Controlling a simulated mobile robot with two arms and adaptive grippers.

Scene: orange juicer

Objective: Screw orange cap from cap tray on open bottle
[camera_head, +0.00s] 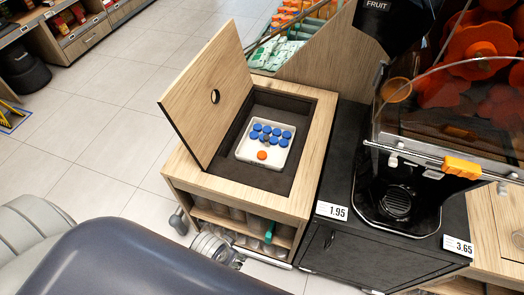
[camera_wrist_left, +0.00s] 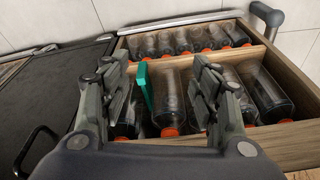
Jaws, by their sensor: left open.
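The white cap tray (camera_head: 246,158) lies in the dark recess of a wooden counter in the head view. It holds several blue caps (camera_head: 267,133) and one orange cap (camera_head: 262,155) at its front. My left gripper (camera_wrist_left: 155,80) is open in the left wrist view, with its two fingers apart over a compartment of bottles. Clear bottles (camera_wrist_left: 270,95) with orange ends lie in rows there. One bottle (camera_wrist_left: 170,90) and a green strip (camera_wrist_left: 146,85) show between the fingers. The fingers partly hide other bottles. I cannot tell which bottle is open. My right gripper is not in view.
The counter's wooden lid (camera_head: 205,95) stands open on the left of the recess. A juicer (camera_head: 400,200) stands on the dark cabinet (camera_head: 360,255) at right, beside price tags. A wooden divider (camera_wrist_left: 262,55) separates the bottle rows. Tiled floor (camera_head: 110,125) is clear at left.

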